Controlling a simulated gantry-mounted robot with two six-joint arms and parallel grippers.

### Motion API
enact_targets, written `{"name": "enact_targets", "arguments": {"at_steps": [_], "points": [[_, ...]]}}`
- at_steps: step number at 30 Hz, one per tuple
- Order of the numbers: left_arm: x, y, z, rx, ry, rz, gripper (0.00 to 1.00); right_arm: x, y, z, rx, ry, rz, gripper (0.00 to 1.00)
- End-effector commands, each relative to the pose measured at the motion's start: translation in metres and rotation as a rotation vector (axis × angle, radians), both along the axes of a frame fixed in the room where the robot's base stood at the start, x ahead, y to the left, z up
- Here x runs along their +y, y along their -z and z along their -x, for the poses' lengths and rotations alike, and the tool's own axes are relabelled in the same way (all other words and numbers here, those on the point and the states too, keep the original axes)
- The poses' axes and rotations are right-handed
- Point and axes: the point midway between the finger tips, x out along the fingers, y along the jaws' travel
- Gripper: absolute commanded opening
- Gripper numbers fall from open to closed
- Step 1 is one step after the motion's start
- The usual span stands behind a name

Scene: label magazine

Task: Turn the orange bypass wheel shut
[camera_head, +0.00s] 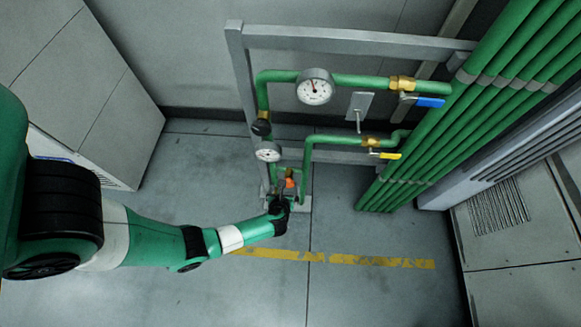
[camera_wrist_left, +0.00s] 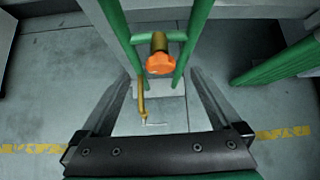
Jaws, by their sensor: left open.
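The orange bypass wheel (camera_head: 289,183) sits low on the green pipework in the head view, partly hidden by my left gripper. In the left wrist view the orange wheel (camera_wrist_left: 160,64) faces the camera, on a brass stem between two green pipes. My left gripper (camera_head: 280,203) is just in front of the wheel at the end of the left arm. In the left wrist view its two fingers stand wide apart, with the wheel beyond and between them. The gripper is open, and I see no contact with the wheel. My right gripper is not in view.
Two gauges (camera_head: 315,87), a blue-handled valve (camera_head: 430,102) and a yellow-handled valve (camera_head: 388,155) are above. A bundle of green pipes (camera_head: 470,90) stands at right. The floor with a yellow stripe (camera_head: 380,261) is clear.

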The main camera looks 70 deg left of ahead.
Motion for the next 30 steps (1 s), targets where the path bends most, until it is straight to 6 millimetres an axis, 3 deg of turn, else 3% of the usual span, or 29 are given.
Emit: {"name": "enact_targets", "arguments": {"at_steps": [8, 21, 30], "points": [[0.004, 0.008, 0.001, 0.006, -0.001, 0.000, 0.98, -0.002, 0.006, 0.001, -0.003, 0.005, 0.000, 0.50], [0.059, 0.074, -0.030, 0.003, -0.001, 0.000, 0.98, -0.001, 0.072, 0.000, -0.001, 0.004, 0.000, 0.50], [0.073, 0.083, -0.038, 0.004, 0.002, 0.000, 0.98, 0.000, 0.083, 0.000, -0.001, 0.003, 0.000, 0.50]]}}
